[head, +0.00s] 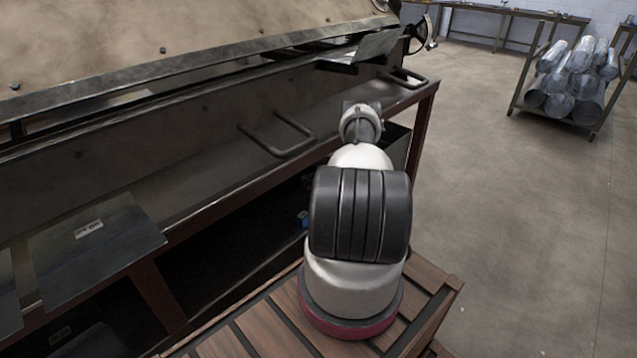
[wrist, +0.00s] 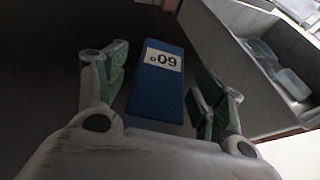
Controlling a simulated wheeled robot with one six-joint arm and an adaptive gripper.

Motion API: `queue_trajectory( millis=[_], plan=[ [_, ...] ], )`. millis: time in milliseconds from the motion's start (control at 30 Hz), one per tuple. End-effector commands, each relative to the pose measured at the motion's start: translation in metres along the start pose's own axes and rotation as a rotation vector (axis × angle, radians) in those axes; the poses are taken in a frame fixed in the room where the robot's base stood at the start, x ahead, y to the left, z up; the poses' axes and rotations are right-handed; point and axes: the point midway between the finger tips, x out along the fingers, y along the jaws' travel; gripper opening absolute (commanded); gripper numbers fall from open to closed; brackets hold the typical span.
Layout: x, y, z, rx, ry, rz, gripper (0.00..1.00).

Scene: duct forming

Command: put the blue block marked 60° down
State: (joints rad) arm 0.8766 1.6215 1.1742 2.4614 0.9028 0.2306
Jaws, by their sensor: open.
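The blue block (wrist: 157,95) lies in the wrist view with its white label, reading 60° upside down, facing the camera. My gripper (wrist: 156,78) is open, with one green-padded finger on each side of the block. Dark gaps show between the pads and the block's sides, so it looks not clamped. The surface under the block is dark, and I cannot tell whether the block touches it. In the head view my arm hides the gripper. A small blue patch shows there under the bench, left of my arm; I cannot tell if it is this block.
A grey open bin (wrist: 250,60) with pale pieces inside stands close on the right in the wrist view. The forming machine's bench (head: 200,190) has handles along its edge. A labelled metal sheet (head: 95,250) lies at left. A rack of shiny ducts (head: 572,80) stands beyond open floor.

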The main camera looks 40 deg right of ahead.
Motion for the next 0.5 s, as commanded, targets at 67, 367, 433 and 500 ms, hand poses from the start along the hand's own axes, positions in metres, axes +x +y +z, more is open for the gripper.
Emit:
queue_trajectory(
  millis=[67, 367, 433, 500],
  plan=[
    [-0.018, 0.002, -0.013, 0.013, 0.023, 0.0, 0.69],
    [-0.083, 0.001, -0.002, 0.005, 0.005, 0.0, 0.69],
    [-0.094, 0.001, 0.0, 0.002, 0.001, 0.0, 0.69],
    [-0.103, 0.0, 0.002, 0.001, -0.001, -0.001, 0.69]
  ],
)
